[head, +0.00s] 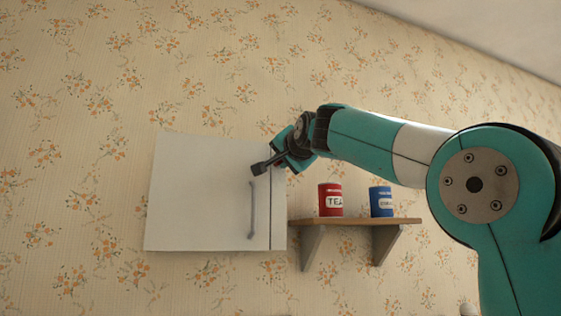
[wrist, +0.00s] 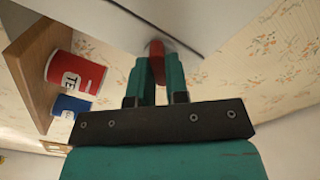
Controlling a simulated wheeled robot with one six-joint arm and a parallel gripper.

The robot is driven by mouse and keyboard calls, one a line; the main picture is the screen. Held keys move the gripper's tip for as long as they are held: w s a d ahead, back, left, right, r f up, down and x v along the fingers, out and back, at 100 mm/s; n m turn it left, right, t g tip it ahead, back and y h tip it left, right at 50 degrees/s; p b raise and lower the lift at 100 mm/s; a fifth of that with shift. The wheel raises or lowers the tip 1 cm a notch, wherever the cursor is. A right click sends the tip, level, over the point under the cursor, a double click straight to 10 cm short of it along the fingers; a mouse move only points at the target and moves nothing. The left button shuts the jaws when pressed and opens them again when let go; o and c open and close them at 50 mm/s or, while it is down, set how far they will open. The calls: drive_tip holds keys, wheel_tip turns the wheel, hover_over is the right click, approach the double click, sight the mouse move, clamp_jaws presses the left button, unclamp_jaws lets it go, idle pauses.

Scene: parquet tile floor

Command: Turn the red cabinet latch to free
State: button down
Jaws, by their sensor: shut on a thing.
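The white cabinet (head: 205,195) hangs on the wall in the head view, its door closed, with a grey vertical bar handle (head: 252,210) near the door's right edge. My gripper (wrist: 158,70) is at the cabinet's upper right, shut on the red latch (wrist: 157,49). The latch shows between the two teal fingers in the wrist view, against the white cabinet face. In the head view my gripper (head: 279,164) and wrist cover most of the latch, so its angle is hard to tell there.
A wooden shelf (head: 350,221) on grey brackets is right of the cabinet, below my forearm. A red TEA tin (head: 331,200) and a blue tin (head: 381,201) stand on it. The papered wall left of the cabinet is clear.

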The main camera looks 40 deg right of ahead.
drive_tip(key=n, duration=0.3)
drive_tip(key=shift+n, duration=0.3)
drive_tip(key=n, duration=0.3)
drive_tip(key=shift+n, duration=0.4)
drive_tip(key=shift+f, duration=0.1)
drive_tip(key=shift+n, duration=0.4)
drive_tip(key=c, duration=1.6)
unclamp_jaws()
drive_tip(key=shift+n, duration=0.4)
drive_tip(key=shift+o, duration=1.4)
